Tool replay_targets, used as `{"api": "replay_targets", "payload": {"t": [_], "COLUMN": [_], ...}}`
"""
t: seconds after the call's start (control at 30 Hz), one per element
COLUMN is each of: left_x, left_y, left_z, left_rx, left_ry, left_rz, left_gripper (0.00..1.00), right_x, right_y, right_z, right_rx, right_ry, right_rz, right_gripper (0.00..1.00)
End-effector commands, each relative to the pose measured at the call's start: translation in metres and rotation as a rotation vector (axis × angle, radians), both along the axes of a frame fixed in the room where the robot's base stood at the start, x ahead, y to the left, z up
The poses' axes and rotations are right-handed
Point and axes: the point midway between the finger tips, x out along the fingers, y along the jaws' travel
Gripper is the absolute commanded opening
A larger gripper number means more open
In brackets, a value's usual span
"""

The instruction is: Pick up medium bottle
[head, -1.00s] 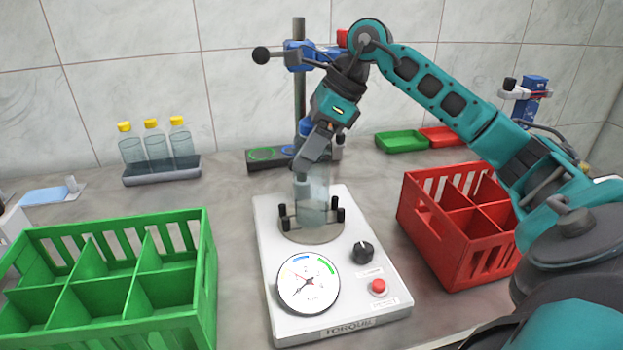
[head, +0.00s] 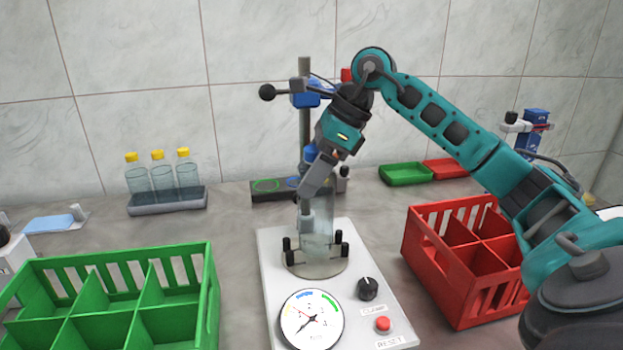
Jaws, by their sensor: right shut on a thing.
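A clear bottle (head: 318,225) stands upright on the round plate of the white torque tester (head: 272,290), between its black pegs. My right gripper (head: 312,190) points down at the bottle's top and is shut on it. The gripper's fingers hide the top of the bottle. Several clear bottles with yellow caps (head: 163,178) stand in a grey tray (head: 168,207) at the back left. My left gripper is not in view.
A green crate (head: 212,290) with empty compartments is at the front left. A red crate (head: 425,250) stands right of the tester. Small green (head: 405,175) and red (head: 446,169) trays lie at the back. A stand with a post (head: 305,120) rises behind the tester.

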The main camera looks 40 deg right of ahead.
Motion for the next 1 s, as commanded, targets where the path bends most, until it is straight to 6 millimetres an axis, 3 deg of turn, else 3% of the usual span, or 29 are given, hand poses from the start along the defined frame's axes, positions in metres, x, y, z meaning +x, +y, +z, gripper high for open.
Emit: {"api": "replay_targets", "payload": {"t": [0.2,0.5,0.8,1.0], "left_x": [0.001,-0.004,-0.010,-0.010], "left_y": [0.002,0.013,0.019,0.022], "left_z": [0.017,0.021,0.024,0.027], "left_rx": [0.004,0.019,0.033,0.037], "left_ry": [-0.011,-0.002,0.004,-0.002], "left_rz": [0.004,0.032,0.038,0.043], "left_gripper": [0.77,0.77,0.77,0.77], "right_x": [0.001,0.001,0.001,0.001], "right_y": [0.000,0.000,0.000,0.000], "right_z": [0.053,0.118,0.164,0.181], "right_rx": [0.002,0.003,0.003,0.002], "right_ry": [-0.010,-0.009,-0.006,-0.004], "right_rz": [0.000,0.000,-0.001,-0.001], "right_gripper": [0.00,0.00,0.00,0.00]}}
